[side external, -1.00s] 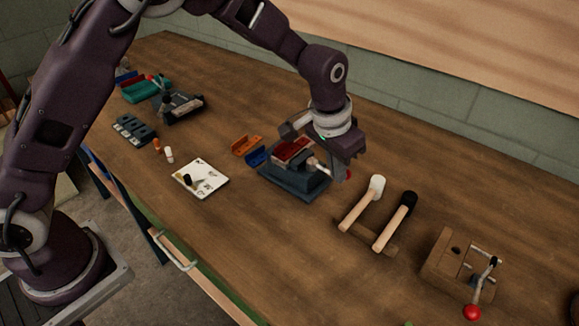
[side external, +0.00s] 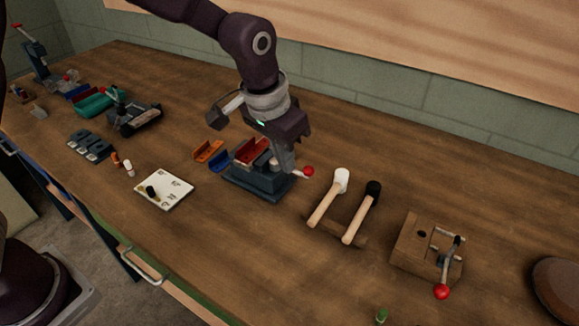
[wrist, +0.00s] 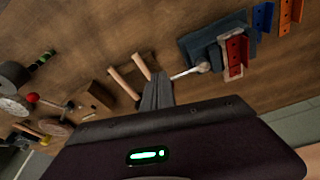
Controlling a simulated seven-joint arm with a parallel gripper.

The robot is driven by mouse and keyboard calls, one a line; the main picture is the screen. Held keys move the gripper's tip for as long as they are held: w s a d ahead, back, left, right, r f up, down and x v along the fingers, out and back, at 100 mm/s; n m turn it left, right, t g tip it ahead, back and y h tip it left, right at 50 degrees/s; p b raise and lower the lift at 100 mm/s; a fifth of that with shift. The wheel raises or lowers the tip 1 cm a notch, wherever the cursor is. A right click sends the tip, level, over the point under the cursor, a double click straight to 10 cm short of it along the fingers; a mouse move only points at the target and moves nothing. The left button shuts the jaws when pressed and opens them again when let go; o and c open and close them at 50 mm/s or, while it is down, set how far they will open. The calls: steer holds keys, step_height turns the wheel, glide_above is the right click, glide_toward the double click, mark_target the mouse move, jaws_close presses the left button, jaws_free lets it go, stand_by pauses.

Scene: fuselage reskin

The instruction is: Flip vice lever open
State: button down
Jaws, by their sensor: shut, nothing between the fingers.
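The dark blue-grey vice (side external: 257,184) with red jaws (side external: 251,151) stands mid-bench. Its lever ends in a red ball (side external: 308,171), which sticks out to the right, low beside the vice. My gripper (side external: 289,168) is shut and empty, its fingers pointing down at the lever side of the vice, just left of the ball. In the wrist view the shut fingers (wrist: 157,92) lie beside the pale lever (wrist: 188,72), with the vice (wrist: 203,43) beyond. The fingers hide the lever's far end there. I cannot tell whether they touch the lever.
White-headed (side external: 341,180) and black-headed (side external: 373,189) mallets lie right of the vice. A wooden block (side external: 411,243) with its own red-ball lever (side external: 441,292) is farther right. Orange (side external: 208,151) and blue (side external: 221,161) brackets and a white card (side external: 164,190) lie left. The bench front is fairly clear.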

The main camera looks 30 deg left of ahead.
steer(key=v, duration=0.5)
steer(key=shift+s+r, duration=0.15)
steer(key=shift+r, duration=0.25)
